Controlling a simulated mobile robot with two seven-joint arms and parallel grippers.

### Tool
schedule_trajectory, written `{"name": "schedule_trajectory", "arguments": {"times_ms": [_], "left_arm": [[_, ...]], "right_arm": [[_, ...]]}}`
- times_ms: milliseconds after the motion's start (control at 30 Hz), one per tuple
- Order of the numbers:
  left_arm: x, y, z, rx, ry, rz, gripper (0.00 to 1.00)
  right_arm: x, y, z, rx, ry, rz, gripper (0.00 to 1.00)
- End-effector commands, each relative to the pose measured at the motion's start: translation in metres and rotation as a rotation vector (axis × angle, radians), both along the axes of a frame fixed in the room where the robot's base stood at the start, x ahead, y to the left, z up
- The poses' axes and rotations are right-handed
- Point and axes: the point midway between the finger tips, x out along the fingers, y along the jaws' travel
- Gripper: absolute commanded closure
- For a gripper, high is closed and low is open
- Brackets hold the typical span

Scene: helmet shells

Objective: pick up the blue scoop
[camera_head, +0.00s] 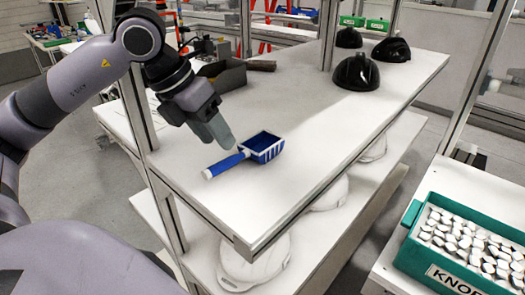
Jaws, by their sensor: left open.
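The blue scoop (262,147) lies on the white top shelf, near its left front part. Its blue handle, with a white end, points to the lower left. Its open bowl faces up at the upper right. My left gripper (222,141) is above the shelf, just up and left of the handle, pointing down. It is open and seems apart from the scoop. Its fingers overlap in this view, so the gap between them is hard to see. My right gripper is not in view.
Several black helmet shells (356,72) stand at the far right of the shelf (300,120). A dark grey bin (222,75) sits behind my gripper. White shells (255,262) lie on the lower shelf. A green crate of knobs (408,255) stands at the right. The shelf around the scoop is clear.

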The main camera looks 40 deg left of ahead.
Motion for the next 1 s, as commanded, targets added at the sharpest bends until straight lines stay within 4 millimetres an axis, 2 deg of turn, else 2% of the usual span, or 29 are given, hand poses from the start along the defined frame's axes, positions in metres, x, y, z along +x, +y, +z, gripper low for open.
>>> {"name": "schedule_trajectory", "arguments": {"times_ms": [400,533,733,767,800,900,1000], "left_arm": [[0.026,-0.013,-0.048,-0.004,0.005,-0.004,0.52],[0.029,-0.014,-0.056,-0.003,0.002,-0.003,0.52],[0.029,-0.014,-0.056,-0.003,0.002,-0.003,0.52],[0.029,-0.014,-0.056,-0.003,0.002,-0.003,0.58],[0.029,-0.014,-0.056,-0.003,0.002,-0.003,0.71],[0.029,-0.014,-0.056,-0.003,0.001,-0.003,1.0],[0.029,-0.014,-0.055,-0.003,-0.001,-0.002,1.0]], "right_arm": [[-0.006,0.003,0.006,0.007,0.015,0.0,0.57],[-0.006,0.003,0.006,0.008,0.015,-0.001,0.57],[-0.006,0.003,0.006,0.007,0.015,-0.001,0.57],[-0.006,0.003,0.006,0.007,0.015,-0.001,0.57],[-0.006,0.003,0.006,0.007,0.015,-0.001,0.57],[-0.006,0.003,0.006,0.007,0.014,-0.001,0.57],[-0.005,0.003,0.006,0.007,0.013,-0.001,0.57]]}}
